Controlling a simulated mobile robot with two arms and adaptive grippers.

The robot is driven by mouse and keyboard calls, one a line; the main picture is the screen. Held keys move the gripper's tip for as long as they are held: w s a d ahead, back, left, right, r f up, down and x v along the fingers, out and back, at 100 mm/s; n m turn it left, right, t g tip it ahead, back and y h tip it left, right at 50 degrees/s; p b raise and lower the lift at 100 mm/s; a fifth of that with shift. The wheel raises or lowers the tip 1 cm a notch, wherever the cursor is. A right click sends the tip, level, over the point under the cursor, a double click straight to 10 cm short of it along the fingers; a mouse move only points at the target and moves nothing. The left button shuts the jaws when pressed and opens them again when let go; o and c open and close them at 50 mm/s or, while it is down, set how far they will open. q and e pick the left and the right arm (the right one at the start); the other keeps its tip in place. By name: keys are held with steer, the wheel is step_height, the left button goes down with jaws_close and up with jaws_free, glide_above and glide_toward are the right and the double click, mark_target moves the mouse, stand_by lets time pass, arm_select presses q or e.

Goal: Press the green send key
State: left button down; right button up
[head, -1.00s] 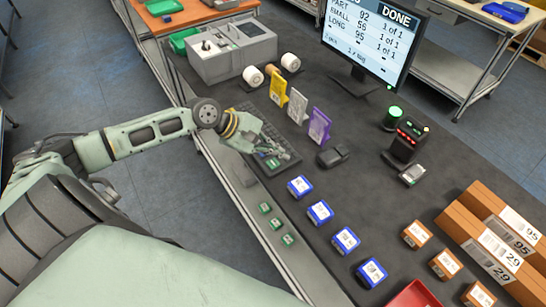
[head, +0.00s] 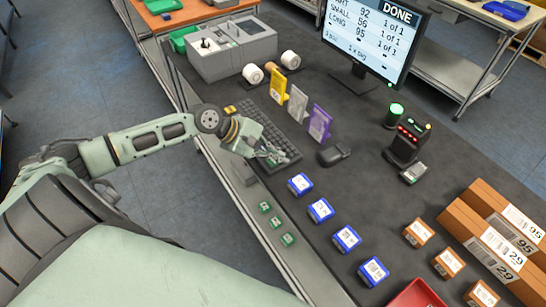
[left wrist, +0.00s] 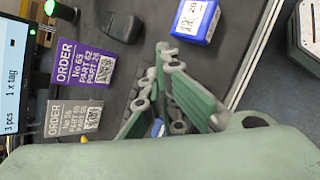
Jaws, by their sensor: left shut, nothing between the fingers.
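The dark keyboard (head: 283,145) lies along the left edge of the dark table, partly under my left gripper. My left gripper (head: 275,158) is shut and empty, over the near part of the keyboard. I cannot tell whether its tips touch the keys. In the left wrist view its closed fingers (left wrist: 168,62) show above the dark surface. I cannot make out the green send key; the gripper may hide it. My right gripper is not in view.
Yellow, grey and purple order cards (head: 319,124) stand right of the keyboard, near a dark mouse-like device (head: 334,155). Blue boxes (head: 320,209) line the table toward the front. A monitor (head: 372,38) reading DONE stands behind. A scanner (head: 405,143) stands at right.

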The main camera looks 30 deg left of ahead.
arm_select(q)
steer(key=shift+f, duration=0.2)
stand_by(0.6)
steer(key=shift+f, duration=0.15)
steer(key=shift+f, duration=0.5)
stand_by(0.9)
steer(key=shift+p, duration=0.3)
steer(key=shift+r+p, duration=0.85)
steer(key=shift+p, duration=0.25)
step_height(320, 180, up, 5)
steer(key=p, duration=0.5)
steer(key=shift+p, duration=0.4)
